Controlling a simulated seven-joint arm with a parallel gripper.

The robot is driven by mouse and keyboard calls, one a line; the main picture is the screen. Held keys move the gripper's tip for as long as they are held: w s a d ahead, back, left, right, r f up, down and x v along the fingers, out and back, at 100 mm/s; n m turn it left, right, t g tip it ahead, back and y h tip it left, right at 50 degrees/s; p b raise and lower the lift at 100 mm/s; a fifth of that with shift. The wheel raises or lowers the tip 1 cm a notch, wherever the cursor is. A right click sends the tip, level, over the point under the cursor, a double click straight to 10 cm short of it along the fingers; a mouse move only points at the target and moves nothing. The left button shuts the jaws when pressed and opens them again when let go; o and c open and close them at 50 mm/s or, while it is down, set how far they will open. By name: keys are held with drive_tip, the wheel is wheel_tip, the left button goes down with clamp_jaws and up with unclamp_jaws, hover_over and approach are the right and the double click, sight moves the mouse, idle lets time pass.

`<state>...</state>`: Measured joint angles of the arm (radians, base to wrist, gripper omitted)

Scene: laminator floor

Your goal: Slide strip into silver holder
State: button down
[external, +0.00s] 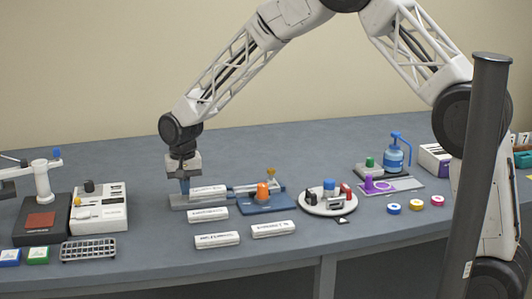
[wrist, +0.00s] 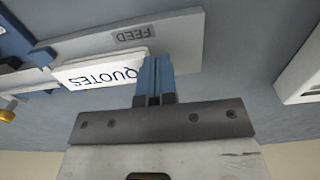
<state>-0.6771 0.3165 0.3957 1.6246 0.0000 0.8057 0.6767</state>
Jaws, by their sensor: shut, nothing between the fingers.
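A white strip marked QUOTES (wrist: 98,72) lies flat on a grey plate marked FEED (wrist: 185,32); in the external view the strip (external: 209,190) points at the blue-based device. My gripper (external: 185,192) is shut and empty, pointing down at the strip's left end. In the wrist view its blue fingertips (wrist: 154,62) are together right beside the strip's end; I cannot tell whether they touch. Silver rails (external: 250,187), which look like the silver holder, run rightward from the strip over the blue base (external: 268,208).
Other white strips lie in front: one close by (external: 208,214), one nearer the edge (external: 217,240), one to the right (external: 273,230). An orange knob (external: 263,192) stands on the blue base. A white machine (external: 100,212) is left, a round tray (external: 327,207) right.

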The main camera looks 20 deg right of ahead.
sight(223, 188)
drive_tip(key=shift+d, duration=0.6)
idle(0.3)
drive_tip(key=shift+d, duration=0.9)
drive_tip(key=shift+d, duration=0.45)
drive_tip(key=shift+d, duration=0.85)
drive_tip(key=shift+d, duration=0.4)
drive_tip(key=shift+d, duration=0.85)
drive_tip(key=shift+d, duration=0.25)
idle(0.3)
drive_tip(key=shift+d, duration=1.05)
drive_tip(key=shift+d, duration=0.45)
